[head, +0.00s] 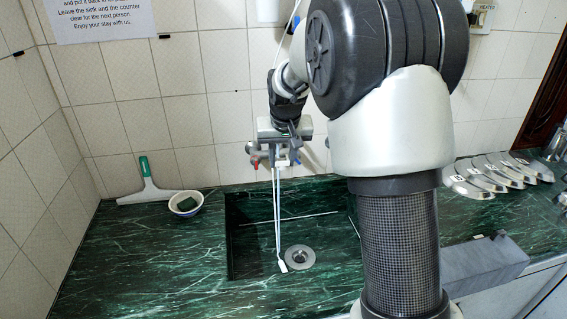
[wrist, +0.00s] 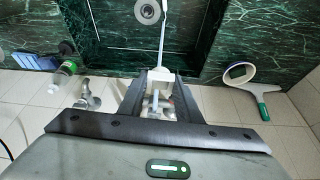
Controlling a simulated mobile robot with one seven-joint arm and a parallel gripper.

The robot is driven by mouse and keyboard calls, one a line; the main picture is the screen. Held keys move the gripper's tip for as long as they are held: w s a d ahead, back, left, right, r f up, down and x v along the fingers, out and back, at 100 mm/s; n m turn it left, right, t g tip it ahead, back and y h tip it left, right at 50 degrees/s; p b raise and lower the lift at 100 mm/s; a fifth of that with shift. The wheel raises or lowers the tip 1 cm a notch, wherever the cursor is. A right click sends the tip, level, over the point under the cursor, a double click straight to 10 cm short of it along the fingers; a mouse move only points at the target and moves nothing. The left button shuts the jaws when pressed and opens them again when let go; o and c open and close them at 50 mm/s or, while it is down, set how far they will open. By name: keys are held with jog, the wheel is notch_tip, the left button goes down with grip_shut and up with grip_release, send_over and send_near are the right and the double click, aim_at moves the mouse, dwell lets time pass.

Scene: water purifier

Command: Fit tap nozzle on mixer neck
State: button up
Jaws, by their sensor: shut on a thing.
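My gripper (wrist: 160,92) is shut on a white nozzle piece (wrist: 160,75), which shows between the dark fingers in the wrist view. A thin white tube (wrist: 163,30) runs from it out over the sink. In the head view my gripper (head: 280,150) is at the wall above the back of the sink. Red (head: 257,160) and blue (head: 296,156) tap handles of the mixer show beside it. The mixer's neck is mostly hidden behind my gripper, and I cannot tell whether the nozzle touches it. White lines hang down to a small white end (head: 282,266) near the drain.
The dark green sink (head: 250,262) has a round drain (head: 300,257). Several metal utensils (head: 500,170) lie at the right. A green-labelled bottle (wrist: 68,68) shows in the wrist view.

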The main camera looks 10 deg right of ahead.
jog(key=shift+w, duration=0.1)
jog(key=shift+w+d+p, duration=0.15)
jog(key=shift+w+p, duration=1.35)
jog(key=shift+w, duration=1.3)
jog(key=shift+w+d+p, duration=0.1)
jog(key=shift+w+p, duration=0.65)
jog(key=shift+w, duration=0.5)
jog(key=shift+w+p, duration=0.4)
jog(key=shift+w, duration=0.2)
jog(key=shift+w, duration=0.2)
jog(key=o, duration=1.1)
